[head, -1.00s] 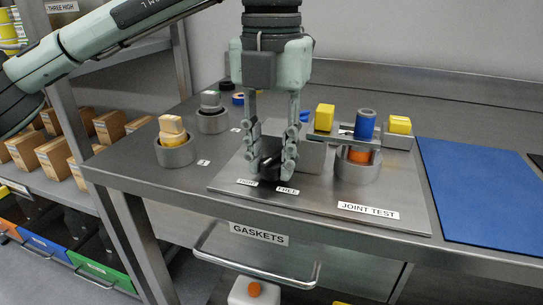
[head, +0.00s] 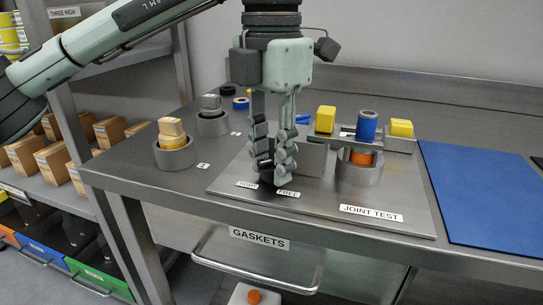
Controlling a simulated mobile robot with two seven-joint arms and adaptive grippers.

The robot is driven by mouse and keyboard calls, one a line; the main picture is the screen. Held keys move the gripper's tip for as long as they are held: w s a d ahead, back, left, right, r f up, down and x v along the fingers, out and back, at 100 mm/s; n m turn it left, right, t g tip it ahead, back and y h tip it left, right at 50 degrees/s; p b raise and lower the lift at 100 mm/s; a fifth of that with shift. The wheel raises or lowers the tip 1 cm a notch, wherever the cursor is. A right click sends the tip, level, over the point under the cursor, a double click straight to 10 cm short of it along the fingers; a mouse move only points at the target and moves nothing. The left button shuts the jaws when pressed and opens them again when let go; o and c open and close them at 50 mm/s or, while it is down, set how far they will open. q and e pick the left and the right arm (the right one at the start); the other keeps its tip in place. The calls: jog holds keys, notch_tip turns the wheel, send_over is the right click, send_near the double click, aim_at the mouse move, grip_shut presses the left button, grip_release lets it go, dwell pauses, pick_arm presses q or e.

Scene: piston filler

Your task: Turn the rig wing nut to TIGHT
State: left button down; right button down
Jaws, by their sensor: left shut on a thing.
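My left gripper (head: 273,175) points straight down over the front left of the JOINT TEST plate (head: 310,202). It is shut on the wing nut (head: 267,174), a dark piece low between the fingers that is mostly hidden by them. The TIGHT label (head: 247,184) lies just left of the fingertips. The FREE label (head: 288,195) lies just right of them. The way the wings point cannot be made out. My right gripper is not in view.
Behind and right of the gripper stand a grey block (head: 310,160) and a clamp rig with a blue cylinder (head: 367,124) and yellow blocks (head: 401,128). Two grey cups (head: 175,158) (head: 213,124) stand left. A blue mat (head: 485,190) lies right. The GASKETS drawer (head: 258,238) is below.

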pick_arm(q)
jog(key=c, duration=1.2)
grip_release()
